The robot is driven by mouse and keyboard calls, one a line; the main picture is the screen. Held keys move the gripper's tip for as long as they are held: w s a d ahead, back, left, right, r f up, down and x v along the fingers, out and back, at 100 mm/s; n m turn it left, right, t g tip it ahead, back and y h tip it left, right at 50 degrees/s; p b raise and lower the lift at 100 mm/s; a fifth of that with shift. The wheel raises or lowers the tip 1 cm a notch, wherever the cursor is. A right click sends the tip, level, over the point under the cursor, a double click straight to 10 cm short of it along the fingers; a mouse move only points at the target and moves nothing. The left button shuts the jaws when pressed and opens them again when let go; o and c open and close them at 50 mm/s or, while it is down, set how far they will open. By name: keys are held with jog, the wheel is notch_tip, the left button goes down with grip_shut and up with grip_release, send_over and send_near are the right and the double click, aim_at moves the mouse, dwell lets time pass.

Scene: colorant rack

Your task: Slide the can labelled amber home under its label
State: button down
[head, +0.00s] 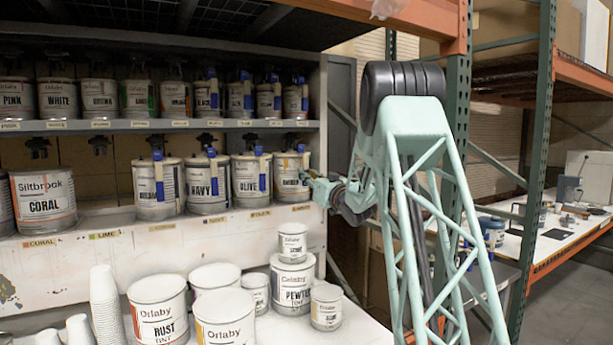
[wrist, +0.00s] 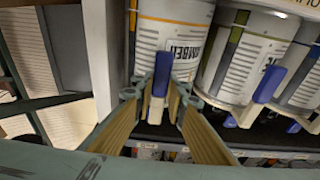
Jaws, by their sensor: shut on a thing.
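The amber can (head: 284,180), white with a printed label, stands upright at the right end of the middle shelf, beside the olive can (head: 243,182). My gripper (head: 310,180) reaches in from the right at the can's front. In the wrist view my gripper (wrist: 160,92) has its fingers closed around the blue-and-white tab (wrist: 161,76) on the amber can. A small tag (head: 301,208) sits on the shelf edge below the can; its print is too small to read surely.
The navy can (head: 207,186) and another can stand further left on this shelf. The coral can (head: 43,202) is at far left. The upper shelf (head: 150,124) holds several cans. Below are the rust can (head: 158,308), other tins and paper cups. The rack's side post (head: 340,130) is close right.

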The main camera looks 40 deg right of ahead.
jog(key=shift+w+r, duration=0.25)
jog(key=shift+w, duration=0.4)
dwell(0.4)
jog(key=c, duration=2.5)
grip_release()
jog(key=shift+s, duration=0.1)
jog(key=shift+f, duration=0.5)
jog(key=shift+s+r, duration=0.1)
jog(key=shift+s, duration=0.35)
jog(key=v, duration=1.1)
jog(key=shift+r, duration=0.1)
